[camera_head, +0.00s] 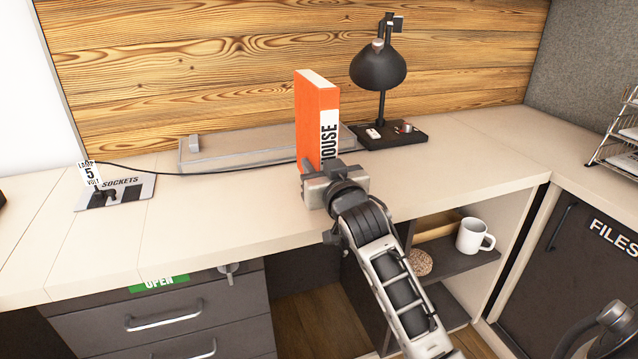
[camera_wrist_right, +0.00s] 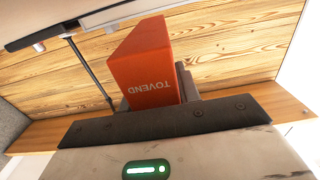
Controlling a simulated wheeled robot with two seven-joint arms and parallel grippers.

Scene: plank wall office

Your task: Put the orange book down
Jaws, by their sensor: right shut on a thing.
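The orange book (camera_head: 311,112) stands upright, its white page edges on top and a white label with black letters on its spine. My right gripper (camera_head: 322,176) is shut on its lower part, over the desk (camera_head: 230,215). The gripper hides the book's bottom, so I cannot tell whether it touches the desktop. In the right wrist view the orange book (camera_wrist_right: 150,62) rises from between the fingers of the right gripper (camera_wrist_right: 160,100), its cover reading TOVEND upside down. My left gripper is not in view.
A low grey tray (camera_head: 235,160) lies behind the book, and a black lamp (camera_head: 378,70) stands right of it. A sockets plate (camera_head: 128,190) with a cable is at left. A white mug (camera_head: 474,236) sits on a lower shelf.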

